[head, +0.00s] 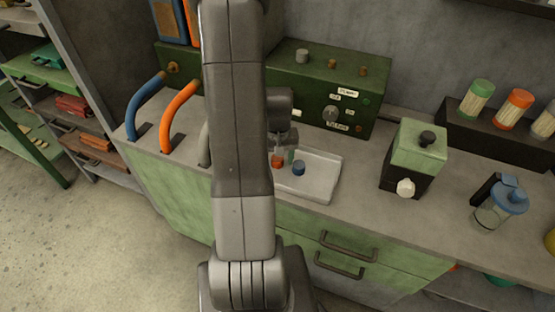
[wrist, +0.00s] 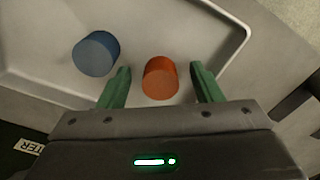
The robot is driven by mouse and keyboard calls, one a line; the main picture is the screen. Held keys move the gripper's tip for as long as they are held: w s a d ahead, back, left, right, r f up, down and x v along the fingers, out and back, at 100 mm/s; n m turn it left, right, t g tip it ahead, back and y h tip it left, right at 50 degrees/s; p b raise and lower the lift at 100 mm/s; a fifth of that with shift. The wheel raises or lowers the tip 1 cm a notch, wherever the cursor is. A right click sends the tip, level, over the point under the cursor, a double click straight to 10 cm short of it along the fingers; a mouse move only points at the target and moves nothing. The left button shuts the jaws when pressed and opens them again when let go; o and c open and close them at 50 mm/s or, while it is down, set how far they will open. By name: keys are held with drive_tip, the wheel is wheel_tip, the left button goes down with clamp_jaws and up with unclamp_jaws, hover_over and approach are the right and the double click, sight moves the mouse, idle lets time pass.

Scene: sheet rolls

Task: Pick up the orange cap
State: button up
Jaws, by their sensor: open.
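The orange cap (wrist: 160,80) stands in the white tray, between the two green fingers of my open gripper (wrist: 160,84) in the wrist view. A gap shows on each side of the cap, wider on the right. In the head view the orange cap (head: 277,162) shows just right of my arm, near my gripper (head: 284,155). A blue cap (wrist: 96,54) stands in the same tray, left of the orange cap and outside the fingers. The blue cap also shows in the head view (head: 299,168).
The tray (head: 322,186) has a raised rim and lies on the grey counter. A green control box (head: 372,110) stands behind it. A green and black device (head: 413,160) and a blue-lidded jar (head: 499,207) stand to the right. My arm hides part of the counter.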

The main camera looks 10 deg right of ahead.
sight(278, 159)
drive_tip(key=c, duration=1)
drive_tip(key=shift+c, duration=0.2)
wheel_tip(278, 159, up, 10)
drive_tip(key=shift+r, duration=0.1)
